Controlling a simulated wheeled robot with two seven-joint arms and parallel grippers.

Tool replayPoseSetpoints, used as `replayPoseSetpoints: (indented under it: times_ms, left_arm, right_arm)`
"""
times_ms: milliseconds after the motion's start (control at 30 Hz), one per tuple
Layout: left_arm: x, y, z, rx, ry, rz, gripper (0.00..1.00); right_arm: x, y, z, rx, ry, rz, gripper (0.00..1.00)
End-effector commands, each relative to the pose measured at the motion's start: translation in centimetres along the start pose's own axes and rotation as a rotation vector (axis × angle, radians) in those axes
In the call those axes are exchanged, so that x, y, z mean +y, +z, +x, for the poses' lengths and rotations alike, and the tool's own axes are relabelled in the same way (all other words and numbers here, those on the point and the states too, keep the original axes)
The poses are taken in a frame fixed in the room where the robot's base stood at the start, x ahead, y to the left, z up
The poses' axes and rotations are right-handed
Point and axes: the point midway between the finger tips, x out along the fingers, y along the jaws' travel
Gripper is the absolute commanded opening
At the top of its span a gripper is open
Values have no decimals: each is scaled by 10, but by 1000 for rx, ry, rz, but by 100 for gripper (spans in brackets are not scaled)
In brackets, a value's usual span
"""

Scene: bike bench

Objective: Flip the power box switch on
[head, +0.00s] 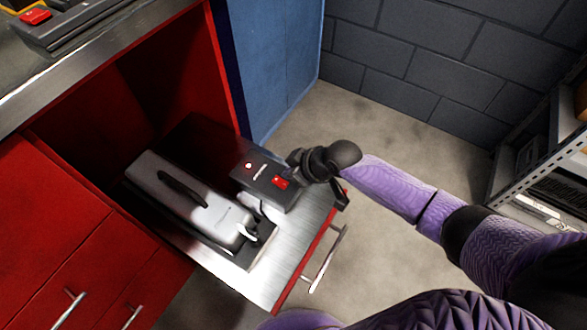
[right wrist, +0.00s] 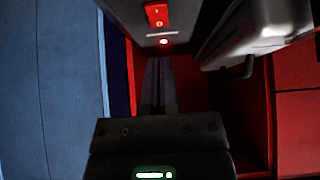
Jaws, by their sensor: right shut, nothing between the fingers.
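The power box (head: 240,176) is a dark grey box in the pulled-out drawer. On its top are a red rocker switch (head: 280,182) and a small round pale light (head: 249,166). In the right wrist view the switch (right wrist: 157,15) is at the top edge, with the light (right wrist: 163,41) glowing white below it. I cannot tell which way the rocker is tilted. My right gripper (head: 295,159) is shut and empty, close beside the switch end of the box. Its closed fingers (right wrist: 158,88) show in the wrist view; contact is unclear. My left gripper is out of view.
A silver case (head: 200,205) with a black handle lies left of the box in the drawer (head: 275,275). Red cabinet fronts (head: 60,220) stand left, a blue cabinet (head: 270,60) behind. A metal shelf (head: 530,150) is at right. The floor (head: 400,150) between is clear.

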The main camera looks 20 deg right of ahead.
Motion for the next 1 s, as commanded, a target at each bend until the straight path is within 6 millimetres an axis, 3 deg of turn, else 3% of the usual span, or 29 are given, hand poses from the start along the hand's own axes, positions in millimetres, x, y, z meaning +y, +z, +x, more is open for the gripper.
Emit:
replayPoseSetpoints:
  times_ms: [33, 400, 567, 1000]
  left_arm:
    - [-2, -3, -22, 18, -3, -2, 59]
    - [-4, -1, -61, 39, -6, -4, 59]
    - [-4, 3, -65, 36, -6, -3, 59]
    - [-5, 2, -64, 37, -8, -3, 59]
  right_arm:
    - [-1, -13, -22, 6, 5, -3, 0]
    - [-1, 14, -93, 0, 3, -2, 0]
    - [-2, 19, -102, 1, 1, -1, 0]
    - [-1, 20, -102, 0, 1, 0, 0]
